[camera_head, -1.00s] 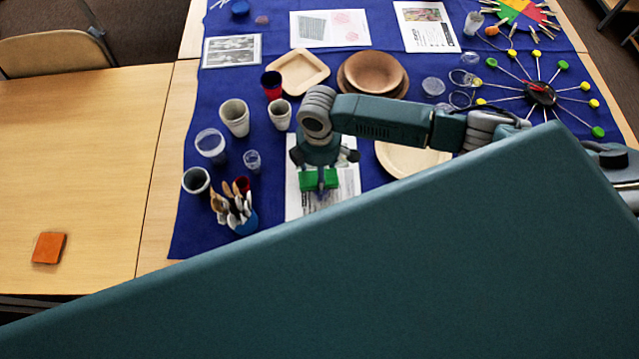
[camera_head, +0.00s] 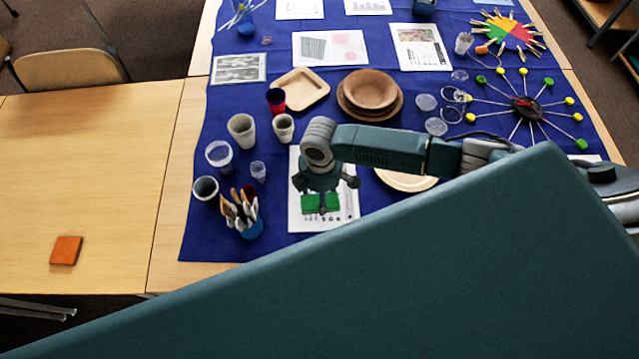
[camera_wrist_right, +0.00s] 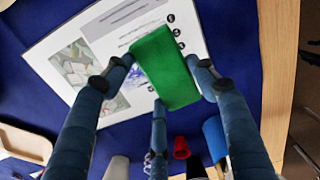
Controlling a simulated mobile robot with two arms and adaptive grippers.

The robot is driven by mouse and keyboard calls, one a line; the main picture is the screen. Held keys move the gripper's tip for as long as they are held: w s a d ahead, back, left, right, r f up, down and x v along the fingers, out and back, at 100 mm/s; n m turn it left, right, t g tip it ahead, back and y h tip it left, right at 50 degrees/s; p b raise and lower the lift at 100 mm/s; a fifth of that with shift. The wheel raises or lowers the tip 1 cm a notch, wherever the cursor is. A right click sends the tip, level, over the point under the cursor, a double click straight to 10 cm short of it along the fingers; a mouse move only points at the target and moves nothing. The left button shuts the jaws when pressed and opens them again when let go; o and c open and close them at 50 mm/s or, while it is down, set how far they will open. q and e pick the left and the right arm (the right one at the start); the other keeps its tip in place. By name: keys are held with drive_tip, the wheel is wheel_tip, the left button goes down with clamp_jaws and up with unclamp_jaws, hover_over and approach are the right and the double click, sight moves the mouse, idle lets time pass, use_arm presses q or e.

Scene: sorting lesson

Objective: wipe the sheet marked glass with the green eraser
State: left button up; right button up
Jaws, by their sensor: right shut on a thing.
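My right gripper (camera_head: 321,200) is shut on the green eraser (camera_head: 312,204), over a white printed sheet (camera_head: 347,206) on the blue cloth. In the right wrist view the eraser (camera_wrist_right: 166,68) sits between the fingers (camera_wrist_right: 160,85). The sheet (camera_wrist_right: 60,45) there carries a photo, lines of text and a blue scribble beside the eraser, partly hidden by it and a finger. I cannot read which sheet is marked glass, nor tell whether the eraser touches the paper. My left gripper is not in view.
Cups (camera_head: 241,130) and a brush holder (camera_head: 249,228) stand left of the sheet. Wooden plates (camera_head: 395,110) lie behind, and a pale plate (camera_head: 405,181) to the right. More sheets (camera_head: 330,47) lie at the back. An orange block (camera_head: 66,250) lies on the mostly bare left table.

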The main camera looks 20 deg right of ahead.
wheel_tip(320, 180, up, 2)
drive_tip(key=shift+r+p, duration=0.1)
drive_tip(key=shift+p, duration=0.6)
drive_tip(key=shift+r, duration=0.3)
drive_tip(key=shift+r+p, duration=0.6)
drive_tip(key=shift+r, duration=0.05)
drive_tip(key=shift+s+r, duration=0.1)
drive_tip(key=shift+r, duration=0.15)
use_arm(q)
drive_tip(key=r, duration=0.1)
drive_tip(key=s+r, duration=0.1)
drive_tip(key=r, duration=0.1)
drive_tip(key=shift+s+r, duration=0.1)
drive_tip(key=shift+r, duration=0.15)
use_arm(e)
drive_tip(key=shift+f, duration=0.1)
